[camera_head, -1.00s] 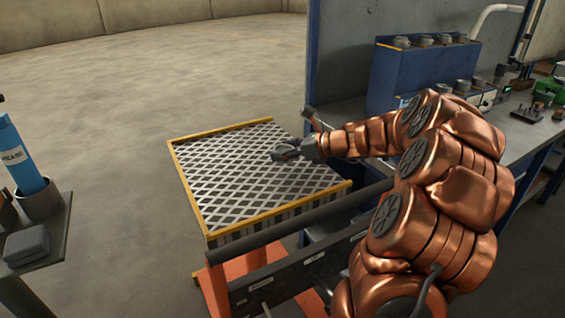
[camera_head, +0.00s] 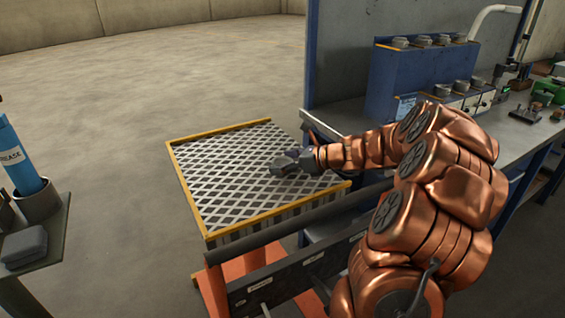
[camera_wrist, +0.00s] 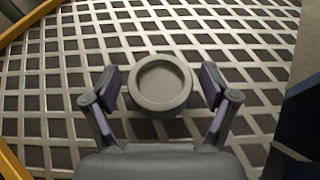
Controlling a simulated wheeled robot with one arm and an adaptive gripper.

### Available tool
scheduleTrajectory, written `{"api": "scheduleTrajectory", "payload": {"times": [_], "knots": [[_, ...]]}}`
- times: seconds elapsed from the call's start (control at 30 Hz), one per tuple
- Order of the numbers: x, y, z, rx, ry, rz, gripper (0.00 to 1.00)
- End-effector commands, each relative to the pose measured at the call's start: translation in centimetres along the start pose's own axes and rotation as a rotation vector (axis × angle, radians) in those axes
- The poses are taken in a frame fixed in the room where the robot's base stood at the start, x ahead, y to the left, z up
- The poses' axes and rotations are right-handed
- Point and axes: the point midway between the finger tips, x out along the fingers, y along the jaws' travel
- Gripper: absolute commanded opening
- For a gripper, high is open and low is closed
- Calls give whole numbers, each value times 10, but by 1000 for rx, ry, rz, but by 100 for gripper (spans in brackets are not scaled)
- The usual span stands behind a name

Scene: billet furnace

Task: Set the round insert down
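The round insert (camera_wrist: 160,85) is a grey ring with a shallow round recess. In the wrist view it lies flat on the metal grating (camera_wrist: 60,50), between the two fingers of my gripper (camera_wrist: 161,87). The fingers are open, with a visible gap on each side of the insert. In the head view my gripper (camera_head: 285,164) is low over the right part of the grating platform (camera_head: 215,185). The insert cannot be made out clearly there, beside the dark fingers.
Yellow rails edge the platform. A blue workbench with a blue rack (camera_head: 420,80) of several round grey parts stands at the right. A small table at the left holds a blue grease tube (camera_head: 20,155). Most of the grating is bare.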

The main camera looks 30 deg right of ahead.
Motion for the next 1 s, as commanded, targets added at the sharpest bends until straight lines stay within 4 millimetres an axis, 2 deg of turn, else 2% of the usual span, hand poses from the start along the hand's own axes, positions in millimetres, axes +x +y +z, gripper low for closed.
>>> {"api": "scheduleTrajectory", "payload": {"times": [0.37,0.47,0.8,1.0], "knots": [[-1,0,2,0,0,-1,88],[-10,-1,2,0,0,-3,88],[-74,-2,2,1,0,-7,88],[-105,-1,2,-1,0,-4,88]]}}
